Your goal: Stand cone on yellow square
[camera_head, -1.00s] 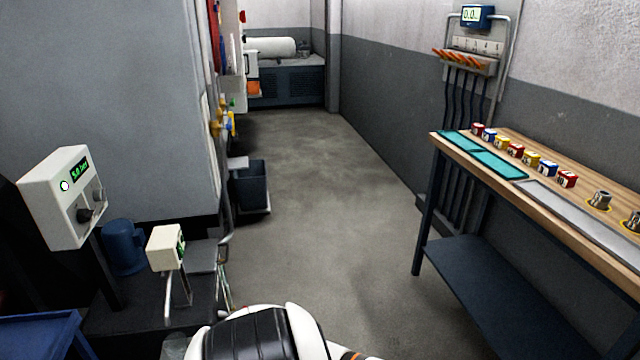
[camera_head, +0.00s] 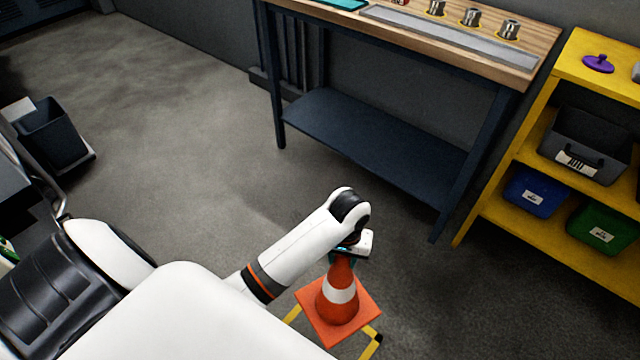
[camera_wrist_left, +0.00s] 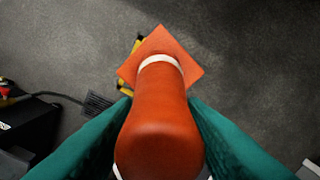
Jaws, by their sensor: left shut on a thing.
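The orange cone (camera_head: 341,290) with a white band and a square orange base is upright in the head view. My left gripper (camera_head: 347,250) is shut on its top. In the left wrist view the cone (camera_wrist_left: 160,125) runs away from the camera between the two teal fingers (camera_wrist_left: 160,140). Yellow and black floor marking, the yellow square (camera_head: 372,346), shows at the edges of the cone's base, which covers most of it. I cannot tell whether the base touches the floor. My right gripper is not in view.
A workbench (camera_head: 440,48) with a dark lower shelf (camera_head: 370,140) stands behind the cone. A yellow shelf unit (camera_head: 545,195) with several bins stands at the right. A dark bin (camera_head: 52,135) stands at the left. The floor between is clear.

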